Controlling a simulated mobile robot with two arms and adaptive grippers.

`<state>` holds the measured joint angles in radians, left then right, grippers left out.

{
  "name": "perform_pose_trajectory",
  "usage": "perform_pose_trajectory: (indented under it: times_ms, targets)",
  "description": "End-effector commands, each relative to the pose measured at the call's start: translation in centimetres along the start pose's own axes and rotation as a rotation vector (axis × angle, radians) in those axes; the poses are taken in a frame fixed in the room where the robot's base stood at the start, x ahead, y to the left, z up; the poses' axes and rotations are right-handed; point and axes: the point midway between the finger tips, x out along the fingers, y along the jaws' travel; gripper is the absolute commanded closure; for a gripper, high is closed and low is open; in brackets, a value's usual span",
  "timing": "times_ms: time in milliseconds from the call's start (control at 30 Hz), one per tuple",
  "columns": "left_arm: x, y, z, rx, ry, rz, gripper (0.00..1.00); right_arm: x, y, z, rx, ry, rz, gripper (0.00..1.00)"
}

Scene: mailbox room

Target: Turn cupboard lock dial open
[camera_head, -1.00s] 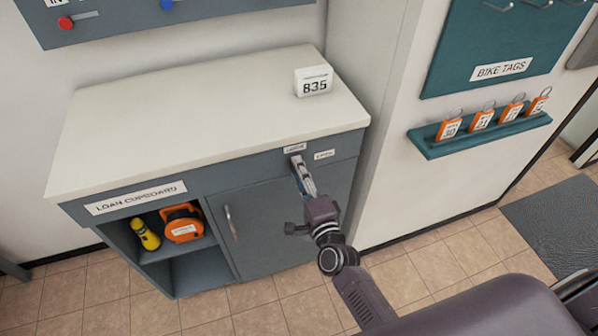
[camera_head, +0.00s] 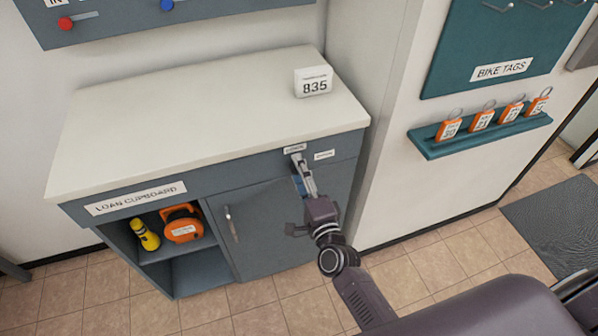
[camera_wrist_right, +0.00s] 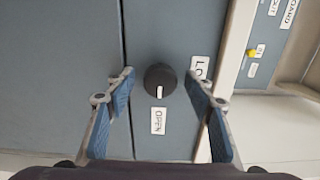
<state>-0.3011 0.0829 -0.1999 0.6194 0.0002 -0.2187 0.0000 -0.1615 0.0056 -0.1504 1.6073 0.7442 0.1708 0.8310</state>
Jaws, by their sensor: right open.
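The loan cupboard (camera_head: 72,205) stands ahead with its grey door (camera_head: 262,235) shut. In the right wrist view the round black lock dial (camera_wrist_right: 160,75) is on the grey panel, its white mark pointing at the OPEN label (camera_wrist_right: 158,121). A second label, starting "LO" (camera_wrist_right: 199,68), is partly hidden by a finger. My right gripper (camera_head: 303,175) is at the cupboard's upper right front, below the two small labels, and hides the dial in the head view. Its blue-padded fingers are open, one on each side of the dial, with gaps visible. My left gripper is out of view.
A white block reading 835 (camera_head: 313,81) stands on the otherwise clear countertop (camera_head: 190,110). The door handle (camera_head: 231,223) is left of my right gripper. A yellow torch (camera_head: 145,235) and an orange item (camera_head: 182,223) sit in the open shelf. A wall with a teal tag shelf (camera_head: 480,137) is right.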

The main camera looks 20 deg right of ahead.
Motion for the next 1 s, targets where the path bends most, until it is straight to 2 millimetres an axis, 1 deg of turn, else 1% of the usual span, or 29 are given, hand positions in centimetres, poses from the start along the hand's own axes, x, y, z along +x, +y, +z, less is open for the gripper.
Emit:
perform_pose_trajectory:
  times_ms: [167,400,500,600,767,1000]
  targets:
    - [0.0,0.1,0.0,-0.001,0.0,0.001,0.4,-2.0,0.2,0.0,-0.001,-0.001,0.004,0.51]
    - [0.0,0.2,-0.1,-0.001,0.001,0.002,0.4,-7.1,0.2,0.0,-0.001,-0.002,0.004,0.51]
    - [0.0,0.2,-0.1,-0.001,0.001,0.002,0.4,-9.0,0.2,0.0,-0.002,-0.002,0.004,0.51]
    - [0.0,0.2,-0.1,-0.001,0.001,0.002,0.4,-10.5,0.2,0.0,0.0,-0.002,0.004,0.51]
    - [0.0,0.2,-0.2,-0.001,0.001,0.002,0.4,-11.7,0.1,0.0,0.0,-0.001,0.001,0.51]
    - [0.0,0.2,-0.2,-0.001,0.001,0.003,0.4,-11.9,0.0,0.0,0.0,0.0,0.001,0.51]
